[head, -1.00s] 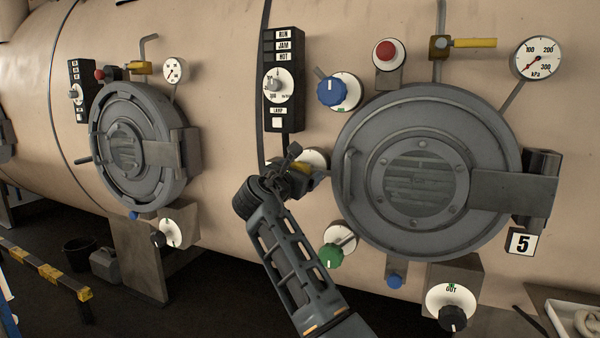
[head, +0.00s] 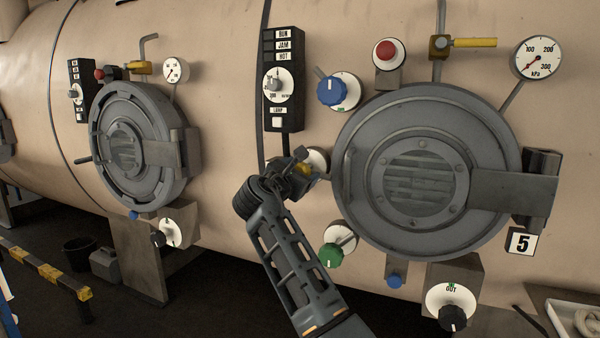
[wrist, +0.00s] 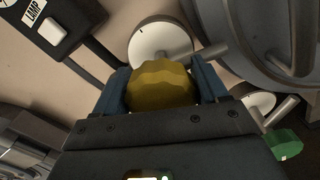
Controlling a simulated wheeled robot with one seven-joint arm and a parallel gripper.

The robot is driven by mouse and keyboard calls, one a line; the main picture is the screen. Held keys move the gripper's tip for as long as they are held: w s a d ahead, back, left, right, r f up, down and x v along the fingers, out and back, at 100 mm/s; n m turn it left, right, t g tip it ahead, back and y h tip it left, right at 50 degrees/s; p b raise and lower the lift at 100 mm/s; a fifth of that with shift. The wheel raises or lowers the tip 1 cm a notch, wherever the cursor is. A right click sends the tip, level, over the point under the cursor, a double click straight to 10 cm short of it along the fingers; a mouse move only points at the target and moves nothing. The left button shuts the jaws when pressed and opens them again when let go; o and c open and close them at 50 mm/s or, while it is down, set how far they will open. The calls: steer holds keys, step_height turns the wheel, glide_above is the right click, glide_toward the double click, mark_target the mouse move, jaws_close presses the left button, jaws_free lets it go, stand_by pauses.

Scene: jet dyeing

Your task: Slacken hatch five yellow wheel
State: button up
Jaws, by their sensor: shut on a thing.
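The yellow wheel (wrist: 162,86) of hatch five is a scalloped knob in front of a round white dial plate (wrist: 158,42). In the wrist view my gripper (wrist: 163,92) is shut on it, with one blue-grey finger on each side.
A blue knob (head: 331,91) is above the wheel and a green knob (head: 330,256) below it. A black control box (head: 283,78) is at the upper left. A second hatch (head: 122,150) stands farther left.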

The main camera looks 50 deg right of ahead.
steer(key=m+b, duration=0.1)
steer(key=m, duration=0.3)
steer(key=shift+s+f, duration=0.1)
steer(key=shift+f, duration=0.1)
steer(key=m+b, duration=0.2)
steer(key=m, duration=0.3)
steer(key=shift+f, duration=0.2)
steer(key=m+b, duration=0.3)
steer(key=m, duration=0.1)
steer(key=shift+f+m, duration=0.15)
steer(key=shift+m, duration=0.15)
steer(key=m+b, duration=0.3)
steer(key=m, duration=0.1)
steer(key=shift+f+b, duration=0.15)
steer(key=shift+b, duration=0.2)
steer(key=m+b, duration=0.3)
steer(key=m, duration=0.1)
steer(key=shift+f, duration=0.1)
steer(key=m+b, duration=0.3)
steer(key=m, duration=0.1)
steer(key=shift+m+b, duration=0.3)
steer(key=m+b, duration=0.2)
steer(key=m, duration=0.1)
steer(key=shift+w+a+m+b, duration=0.1)
steer(key=shift+w+m+b, duration=0.1)
steer(key=shift+m+b, duration=0.15)
steer(key=shift+w+m+b, duration=0.1)
steer(key=shift+m+b, duration=1.1)
steer(key=shift+m, duration=0.75)
